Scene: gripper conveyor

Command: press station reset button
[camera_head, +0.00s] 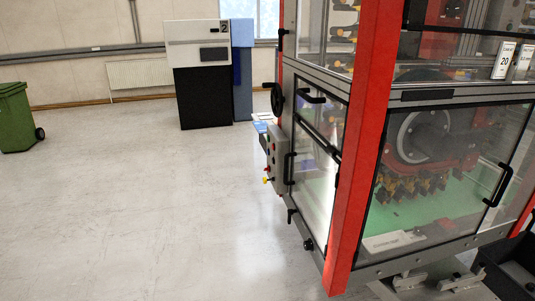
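The station (357,150) is a large machine with red posts and clear panels, filling the right half of the head view. A grey control box (275,152) with several small buttons is on its left side, seen almost edge-on. Red and yellow parts (267,179) stick out from the box low down. I cannot tell which of these is the reset button. Neither of my grippers is in view.
Open grey floor (150,220) lies to the left of the station. A green wheeled bin (16,118) stands at the far left. A black and white cabinet (203,95) stands by the back wall. A dark crate (508,270) is at the lower right.

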